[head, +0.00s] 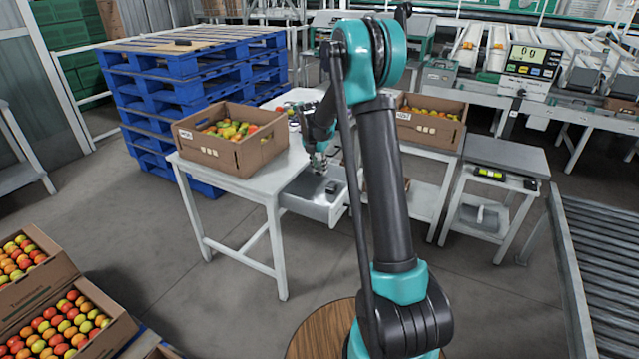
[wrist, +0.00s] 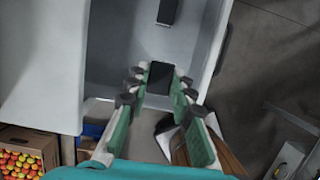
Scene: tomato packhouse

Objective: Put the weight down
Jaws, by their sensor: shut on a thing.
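My gripper (wrist: 158,86) is shut on a dark, block-shaped weight (wrist: 160,75), held between the fingertips in the wrist view. In the head view my gripper (head: 318,163) is over the open drawer (head: 305,201) of the white table. The held weight is small there and hard to make out. A second dark block (head: 332,187) lies in the drawer; it also shows near the top of the wrist view (wrist: 168,12). I cannot tell whether the held weight touches the drawer floor.
A cardboard box of tomatoes (head: 222,151) stands on the white table (head: 230,184), left of the drawer. Another tomato box (head: 428,134) stands to the right. A small grey table (head: 505,157) and a roller conveyor (head: 603,260) are further right. The drawer has bare floor around the lying block.

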